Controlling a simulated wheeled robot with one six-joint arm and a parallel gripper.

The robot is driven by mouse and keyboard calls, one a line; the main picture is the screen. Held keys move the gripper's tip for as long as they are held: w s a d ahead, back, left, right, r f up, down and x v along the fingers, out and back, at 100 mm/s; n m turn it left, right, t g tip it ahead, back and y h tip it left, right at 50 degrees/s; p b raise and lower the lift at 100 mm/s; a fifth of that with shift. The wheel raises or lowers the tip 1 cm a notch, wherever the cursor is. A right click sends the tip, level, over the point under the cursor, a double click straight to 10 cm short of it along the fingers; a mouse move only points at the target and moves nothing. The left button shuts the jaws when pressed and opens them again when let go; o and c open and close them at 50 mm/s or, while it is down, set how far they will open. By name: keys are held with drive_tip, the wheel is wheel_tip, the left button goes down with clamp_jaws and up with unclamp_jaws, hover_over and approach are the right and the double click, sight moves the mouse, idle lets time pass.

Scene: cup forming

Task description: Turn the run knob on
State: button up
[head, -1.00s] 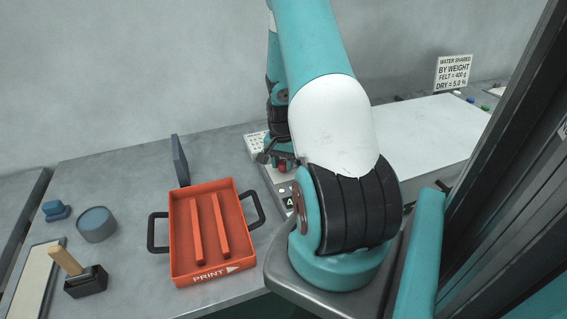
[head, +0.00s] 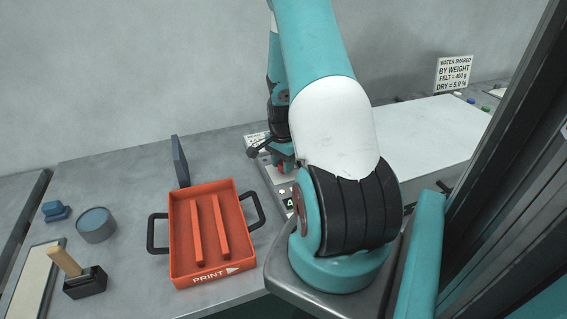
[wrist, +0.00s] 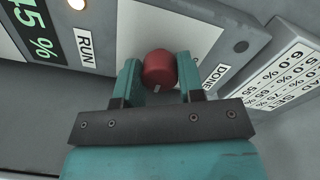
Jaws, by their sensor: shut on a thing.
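The red run knob (wrist: 158,66) sits on a panel between a RUN label (wrist: 86,47) and a DONE label (wrist: 209,79) in the wrist view. The two teal fingers of my gripper (wrist: 159,78) stand on either side of the knob and are shut on it. A small pale mark shows at the knob's lower edge. In the head view my gripper is partly hidden by my arm, at the grey control box (head: 270,181).
A printed percent table (wrist: 282,86) stands at right. In the head view, an orange tray (head: 181,232) with black handles lies left of the box.

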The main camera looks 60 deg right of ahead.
drive_tip(key=shift+d, duration=0.2)
drive_tip(key=o, duration=0.9)
drive_tip(key=shift+s, duration=0.1)
drive_tip(key=shift+a, duration=0.1)
drive_tip(key=r, duration=0.5)
drive_tip(key=r+b, duration=0.1)
drive_tip(key=r, duration=1.1)
drive_tip(key=shift+w+r, duration=0.25)
drive_tip(key=shift+w, duration=0.1)
